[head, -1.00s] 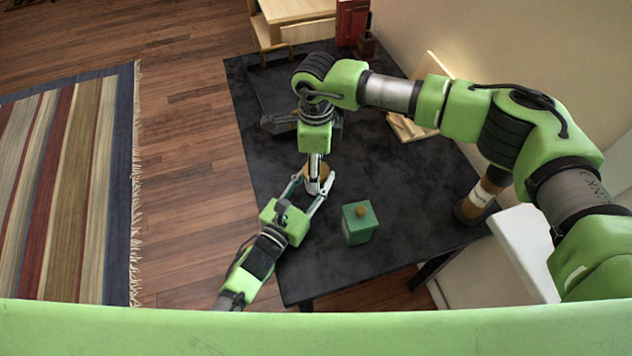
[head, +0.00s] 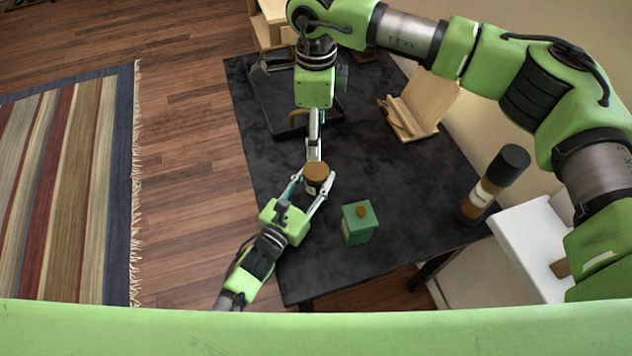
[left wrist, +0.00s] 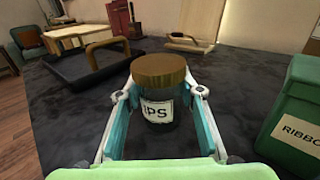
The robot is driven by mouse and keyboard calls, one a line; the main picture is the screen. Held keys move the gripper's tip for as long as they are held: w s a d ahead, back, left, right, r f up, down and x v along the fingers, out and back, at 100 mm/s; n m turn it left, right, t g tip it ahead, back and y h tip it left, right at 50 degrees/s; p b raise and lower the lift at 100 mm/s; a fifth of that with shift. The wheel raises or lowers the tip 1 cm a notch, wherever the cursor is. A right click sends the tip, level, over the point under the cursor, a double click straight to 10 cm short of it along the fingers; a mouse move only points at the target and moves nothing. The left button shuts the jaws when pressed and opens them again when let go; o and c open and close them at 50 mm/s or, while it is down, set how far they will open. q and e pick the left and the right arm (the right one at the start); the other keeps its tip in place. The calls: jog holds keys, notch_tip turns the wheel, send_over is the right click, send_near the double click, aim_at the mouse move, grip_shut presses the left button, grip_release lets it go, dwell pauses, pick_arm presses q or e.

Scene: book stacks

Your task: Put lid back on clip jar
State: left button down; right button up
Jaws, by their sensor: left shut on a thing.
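The clip jar (left wrist: 157,112) is a dark jar with a white label reading "IPS". It stands upright on the black table between the fingers of my left gripper (head: 312,191), which is shut on it. The round brown lid (left wrist: 159,70) sits level on top of the jar and also shows in the head view (head: 316,171). My right gripper (head: 314,152) points down just above the lid, seen edge-on, so its opening is unclear. It is not in the left wrist view.
A green box (head: 359,223) labelled "RIBBO" stands right of the jar. A dark tray with a handle (head: 268,108) lies farther back. A wooden stand (head: 425,103) and a dark-capped bottle (head: 490,187) are at the right. The table (head: 380,165) is clear between them.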

pick_arm(q)
jog(key=c, duration=1.3)
grip_release()
jog(key=v, duration=1.2)
jog(key=shift+s+a+f, duration=0.1)
